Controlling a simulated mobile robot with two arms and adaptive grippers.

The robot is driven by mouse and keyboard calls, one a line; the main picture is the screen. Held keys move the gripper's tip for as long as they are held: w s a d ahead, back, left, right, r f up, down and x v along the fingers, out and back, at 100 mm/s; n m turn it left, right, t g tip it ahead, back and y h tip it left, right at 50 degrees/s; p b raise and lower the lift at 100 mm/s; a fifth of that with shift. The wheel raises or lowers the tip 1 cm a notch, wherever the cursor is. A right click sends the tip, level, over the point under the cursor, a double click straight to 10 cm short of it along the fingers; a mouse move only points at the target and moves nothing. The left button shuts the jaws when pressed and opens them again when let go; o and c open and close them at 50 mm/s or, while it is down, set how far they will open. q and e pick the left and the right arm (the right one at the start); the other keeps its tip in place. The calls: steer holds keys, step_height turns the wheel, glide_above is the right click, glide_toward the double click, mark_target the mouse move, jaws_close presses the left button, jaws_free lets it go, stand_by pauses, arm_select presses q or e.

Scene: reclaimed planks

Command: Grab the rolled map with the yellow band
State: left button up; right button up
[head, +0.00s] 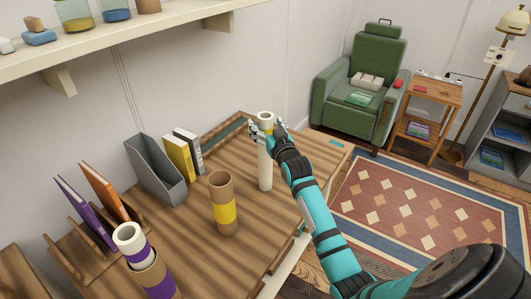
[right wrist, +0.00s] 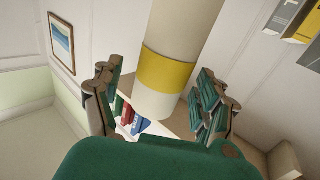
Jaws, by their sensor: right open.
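The rolled map (head: 265,169) is a tall white roll standing upright on the wooden desk (head: 180,240). Its yellow band shows clearly in the right wrist view (right wrist: 166,70); in the head view my fingers partly cover it near the top. My right gripper (head: 267,124) is open at the upper part of the roll. In the right wrist view its fingers (right wrist: 160,82) are on both sides of the roll, apart from it. A brown tube with a yellow band (head: 223,213) stands nearer on the desk. My left gripper is not in view.
A white roll with a purple band (head: 131,240) and a brown purple-banded tube (head: 154,274) stand at the front left. A grey file holder (head: 155,170), binders (head: 180,158) and a wooden book rack (head: 85,245) line the wall side. A shelf (head: 130,40) overhangs.

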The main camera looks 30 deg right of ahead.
steer(key=shift+w+d, duration=0.15)
steer(key=shift+w, duration=0.5)
steer(key=shift+s, duration=0.1)
steer(key=shift+c, duration=0.8)
jaws_close()
